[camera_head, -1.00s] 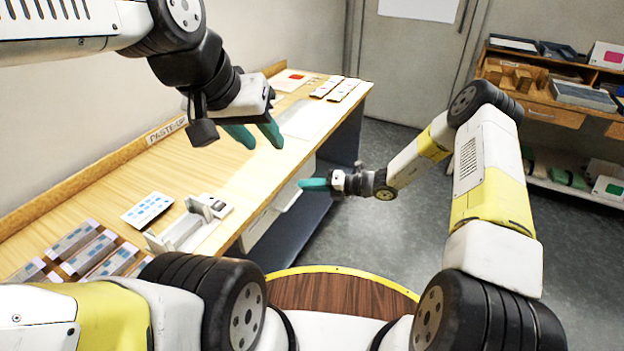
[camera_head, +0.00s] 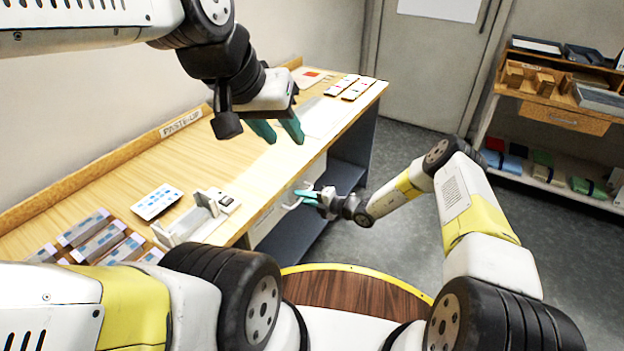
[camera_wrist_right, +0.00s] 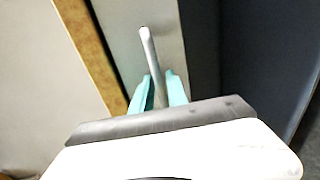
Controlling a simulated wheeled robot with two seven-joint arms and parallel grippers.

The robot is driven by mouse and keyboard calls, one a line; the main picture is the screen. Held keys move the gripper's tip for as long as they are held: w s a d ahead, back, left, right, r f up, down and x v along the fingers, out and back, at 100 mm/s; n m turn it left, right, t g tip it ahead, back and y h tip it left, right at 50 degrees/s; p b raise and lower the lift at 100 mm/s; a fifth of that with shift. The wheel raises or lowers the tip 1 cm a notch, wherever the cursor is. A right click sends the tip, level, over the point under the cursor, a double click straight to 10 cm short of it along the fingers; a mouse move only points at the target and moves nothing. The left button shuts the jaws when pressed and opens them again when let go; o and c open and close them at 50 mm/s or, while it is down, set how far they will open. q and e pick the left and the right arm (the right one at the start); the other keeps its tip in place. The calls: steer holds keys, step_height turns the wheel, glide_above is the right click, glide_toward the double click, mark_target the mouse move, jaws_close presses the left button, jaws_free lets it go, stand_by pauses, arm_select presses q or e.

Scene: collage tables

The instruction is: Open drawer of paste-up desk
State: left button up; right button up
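The paste-up desk (camera_head: 110,186) has a wooden top and a pale drawer front (camera_head: 268,222) below its front edge. A light bar handle (camera_head: 290,206) stands off this front. My right gripper (camera_head: 302,196) is at the handle. In the right wrist view, the handle bar (camera_wrist_right: 147,45) runs between the two teal fingers of my right gripper (camera_wrist_right: 160,78). I cannot tell whether they press on it. The drawer front looks flush with the desk, though my arm hides part of it. My left gripper (camera_head: 278,128) is open and empty above the desk top.
A white stand (camera_head: 188,226), a blue-marked card (camera_head: 157,201) and several printed blocks (camera_head: 95,240) lie on the desk's near part. Cards (camera_head: 350,86) lie at its far end. A wooden shelf unit (camera_head: 560,118) stands at right. Floor between is clear.

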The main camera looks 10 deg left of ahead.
steer(key=shift+a, duration=0.1)
jaws_close()
stand_by(1.4)
